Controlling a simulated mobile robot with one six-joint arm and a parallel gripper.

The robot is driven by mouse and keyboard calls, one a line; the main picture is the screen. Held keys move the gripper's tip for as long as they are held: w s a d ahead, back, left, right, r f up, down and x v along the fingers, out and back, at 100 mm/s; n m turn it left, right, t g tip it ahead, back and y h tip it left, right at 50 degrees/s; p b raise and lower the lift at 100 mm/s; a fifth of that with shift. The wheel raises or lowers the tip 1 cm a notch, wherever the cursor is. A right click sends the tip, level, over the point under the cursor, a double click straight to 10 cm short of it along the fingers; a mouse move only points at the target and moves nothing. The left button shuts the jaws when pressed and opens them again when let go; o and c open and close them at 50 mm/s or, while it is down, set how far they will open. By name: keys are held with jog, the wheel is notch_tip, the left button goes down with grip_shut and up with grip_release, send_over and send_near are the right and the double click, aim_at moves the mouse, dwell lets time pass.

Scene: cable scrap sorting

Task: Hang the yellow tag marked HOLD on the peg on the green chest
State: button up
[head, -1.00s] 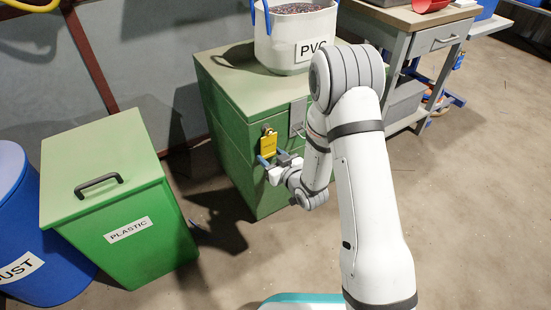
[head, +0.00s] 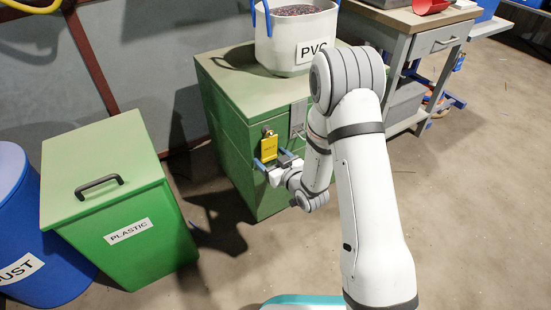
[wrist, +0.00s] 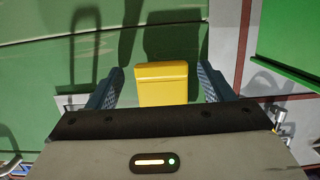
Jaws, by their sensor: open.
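The yellow tag (head: 269,148) is upright against the front of the green chest (head: 229,143), just below the small metal peg (head: 268,131). It appears to hang there, though its loop is too small to make out. The marking on the tag is too small to read. My gripper (head: 268,159) is open at the tag's lower end. In the wrist view, the tag (wrist: 162,84) is between the two blue fingers of my gripper (wrist: 159,72), with a gap on each side. The peg is not clear in that view.
A white bag marked PVC (head: 295,38) stands on the chest. A green bin marked PLASTIC (head: 150,190) and a blue drum (head: 22,235) are at the left. A workbench (head: 430,40) is behind at the right. The floor at the right is clear.

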jog(key=p+v, duration=0.2)
jog(key=v, duration=0.6)
jog(key=d+r+m+g+h+p, duration=0.15)
jog(key=d+r+h+p, duration=0.3)
jog(key=r+p, duration=0.8)
jog(key=d+r+m+g+h+p, duration=0.1)
jog(key=d+r+g+h+p, duration=0.4)
jog(key=r, duration=1.3)
jog(key=s+d+r+m+g+p, duration=0.2)
jog(key=s+r+p, duration=0.8)
jog(key=r, duration=0.3)
jog(key=s+d+r+m+g+p, duration=0.2)
jog(key=s+d+r+p, duration=0.1)
jog(key=s+r+p, duration=0.6)
jog(key=s+r, duration=0.3)
jog(key=r, duration=0.2)
jog(key=shift+y+p, duration=0.35)
jog(key=shift+p, duration=0.05)
jog(key=shift+r, duration=0.1)
